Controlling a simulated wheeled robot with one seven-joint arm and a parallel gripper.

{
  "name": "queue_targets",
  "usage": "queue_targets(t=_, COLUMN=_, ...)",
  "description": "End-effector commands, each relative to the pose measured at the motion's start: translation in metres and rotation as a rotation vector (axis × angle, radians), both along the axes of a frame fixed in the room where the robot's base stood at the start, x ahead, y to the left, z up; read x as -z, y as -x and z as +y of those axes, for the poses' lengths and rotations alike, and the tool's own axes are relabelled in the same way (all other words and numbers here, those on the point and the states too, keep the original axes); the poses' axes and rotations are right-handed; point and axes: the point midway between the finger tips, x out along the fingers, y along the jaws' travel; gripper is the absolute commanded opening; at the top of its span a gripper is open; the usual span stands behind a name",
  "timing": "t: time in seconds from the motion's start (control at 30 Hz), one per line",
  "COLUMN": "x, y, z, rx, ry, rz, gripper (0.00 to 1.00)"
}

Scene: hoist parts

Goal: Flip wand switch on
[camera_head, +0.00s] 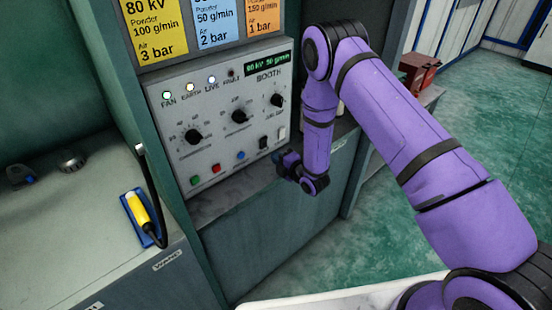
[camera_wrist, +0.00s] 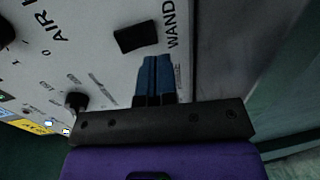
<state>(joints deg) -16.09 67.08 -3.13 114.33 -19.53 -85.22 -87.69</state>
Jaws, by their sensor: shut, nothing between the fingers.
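A grey control panel (camera_head: 215,165) carries dials, small lamps and buttons. A black rocker switch (camera_head: 263,143) sits near its lower right; a black switch beside the printed word WAND also shows in the wrist view (camera_wrist: 137,37). I cannot tell which way it is set. My gripper (camera_head: 280,158) is close to the panel's lower right edge. In the wrist view, its blue fingers (camera_wrist: 156,70) are shut and empty, with their tips a little short of the black switch. Contact with the panel cannot be told.
A white switch (camera_head: 282,132) is just right of the black one. Red, green and blue buttons line the panel's lower edge. A yellow wand (camera_head: 141,211) rests in a blue holder on the left cabinet. A ledge lies below the panel.

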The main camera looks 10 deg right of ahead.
Motion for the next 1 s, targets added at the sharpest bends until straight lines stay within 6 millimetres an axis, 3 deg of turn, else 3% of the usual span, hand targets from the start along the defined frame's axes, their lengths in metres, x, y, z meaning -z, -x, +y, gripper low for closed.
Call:
queue_targets(t=0.6, x=0.011, y=0.068, z=-0.046, rx=0.000, ry=0.001, rz=0.003, gripper=0.00)
queue_targets(t=1.0, x=0.012, y=0.076, z=-0.052, rx=0.001, ry=0.000, rz=0.000, gripper=0.00)
